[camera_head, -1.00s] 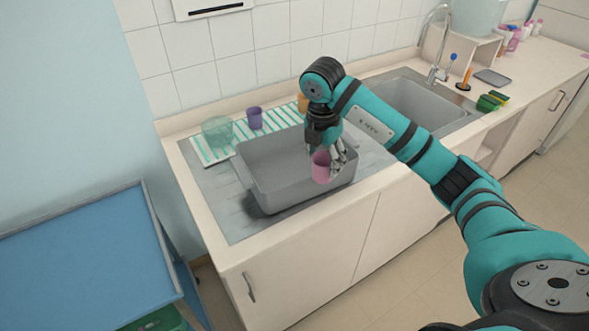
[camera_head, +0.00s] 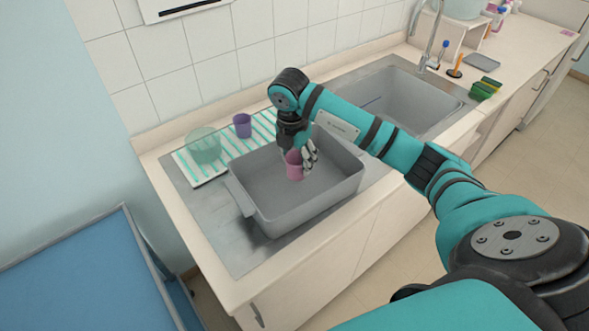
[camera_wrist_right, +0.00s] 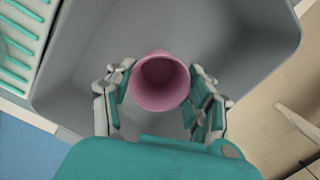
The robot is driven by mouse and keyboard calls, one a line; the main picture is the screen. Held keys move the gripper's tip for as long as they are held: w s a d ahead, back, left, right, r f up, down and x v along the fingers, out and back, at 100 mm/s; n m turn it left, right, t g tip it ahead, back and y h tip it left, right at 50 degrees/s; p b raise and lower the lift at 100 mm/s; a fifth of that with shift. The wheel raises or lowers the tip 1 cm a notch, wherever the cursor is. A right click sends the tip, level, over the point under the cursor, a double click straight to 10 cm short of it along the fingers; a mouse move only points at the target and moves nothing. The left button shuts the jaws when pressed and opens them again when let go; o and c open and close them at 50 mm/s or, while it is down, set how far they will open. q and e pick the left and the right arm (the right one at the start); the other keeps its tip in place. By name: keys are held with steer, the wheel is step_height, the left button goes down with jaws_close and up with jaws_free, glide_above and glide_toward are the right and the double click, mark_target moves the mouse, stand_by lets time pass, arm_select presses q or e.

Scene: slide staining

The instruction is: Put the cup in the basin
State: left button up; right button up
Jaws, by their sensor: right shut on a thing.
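The pink cup (camera_head: 294,166) is upright between the fingers of my right gripper (camera_head: 302,157), which is shut on it. The grey basin (camera_head: 315,208) stands on the steel drainboard. In the head view the cup shows against the inside of the basin; whether it touches the floor cannot be told. In the right wrist view I look into the open mouth of the cup (camera_wrist_right: 160,82) between the two fingers of the gripper (camera_wrist_right: 162,92), with the basin (camera_wrist_right: 245,35) below and around it. My left gripper is not in view.
A purple cup (camera_head: 242,125) and a clear greenish bowl (camera_head: 204,146) stand on the striped drying mat (camera_head: 201,175) behind the basin. The sink (camera_head: 420,100) is to the right. Green sponges (camera_head: 485,88) lie by the sink. A blue-topped table (camera_head: 85,275) is at lower left.

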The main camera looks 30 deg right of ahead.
mark_target(296, 173)
step_height(296, 173, down, 3)
steer(key=shift+a+p, duration=0.1)
steer(key=shift+p, duration=0.35)
step_height(296, 173, down, 2)
steer(key=shift+w, duration=0.15)
steer(key=shift+f, duration=0.2)
steer(key=o, duration=0.8)
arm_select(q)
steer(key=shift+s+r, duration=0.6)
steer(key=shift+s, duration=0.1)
arm_select(e)
steer(key=shift+r, duration=0.1)
